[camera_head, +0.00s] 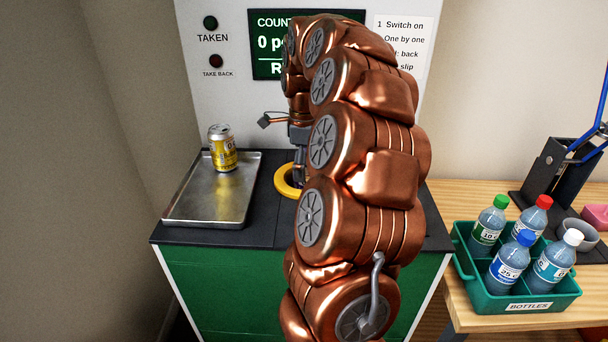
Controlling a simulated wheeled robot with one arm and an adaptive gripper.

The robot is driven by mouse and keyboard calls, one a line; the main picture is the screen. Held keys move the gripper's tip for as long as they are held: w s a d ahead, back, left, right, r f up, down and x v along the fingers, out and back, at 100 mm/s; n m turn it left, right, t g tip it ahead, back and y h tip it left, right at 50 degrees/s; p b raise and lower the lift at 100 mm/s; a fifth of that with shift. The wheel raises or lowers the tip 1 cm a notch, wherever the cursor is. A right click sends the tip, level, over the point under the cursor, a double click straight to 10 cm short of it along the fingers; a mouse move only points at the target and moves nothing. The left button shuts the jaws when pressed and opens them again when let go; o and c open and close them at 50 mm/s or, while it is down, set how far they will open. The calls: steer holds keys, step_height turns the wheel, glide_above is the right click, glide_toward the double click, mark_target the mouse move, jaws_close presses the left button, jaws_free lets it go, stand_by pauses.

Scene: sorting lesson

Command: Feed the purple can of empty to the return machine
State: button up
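No purple can shows in the head view; part of the scene is hidden behind my arm. The return machine (212,92) is a light panel with a dark top and a green front. A yellow can (223,152) stands upright on a metal tray (182,208) at the left of the machine's top. A yellow ring (287,182) lies right of the tray, partly covered by my arm. My gripper (299,176) points down near the ring. Its fingers are mostly hidden, so I cannot tell whether it is open or holds anything.
A green lamp (210,22) marked TAKEN and a dark red one (216,61) marked TAKE BACK are on the panel. The green display (265,50) is partly covered. A green crate (513,312) of bottles stands on the wooden table (468,192) at right.

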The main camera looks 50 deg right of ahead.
step_height(320, 180, up, 8)
steer(key=shift+r, duration=0.4)
steer(key=shift+a, duration=0.15)
steer(key=s+a+f+n, duration=0.1)
steer(key=a+n, duration=0.4)
steer(key=a, duration=0.2)
steer(key=s+a+f+n, duration=0.1)
steer(key=a+n, duration=0.4)
steer(key=a, duration=0.2)
steer(key=s+a+f+n, duration=0.1)
steer(key=a+n, duration=0.4)
steer(key=a, duration=0.2)
steer(key=shift+s+a+f+g, duration=0.25)
steer(key=shift+f+g, duration=0.05)
steer(key=shift+f, duration=0.05)
steer(key=s+a+f+n, duration=0.5)
steer(key=s+a+n, duration=0.1)
steer(key=s+n, duration=0.1)
steer(key=s+a+f+n+g, duration=0.1)
steer(key=s+a+f+n, duration=0.4)
steer(key=s+n, duration=0.3)
steer(key=shift+s+a+f+p, duration=0.15)
steer(key=shift+s+a+p, duration=0.25)
steer(key=shift+s, duration=0.7)
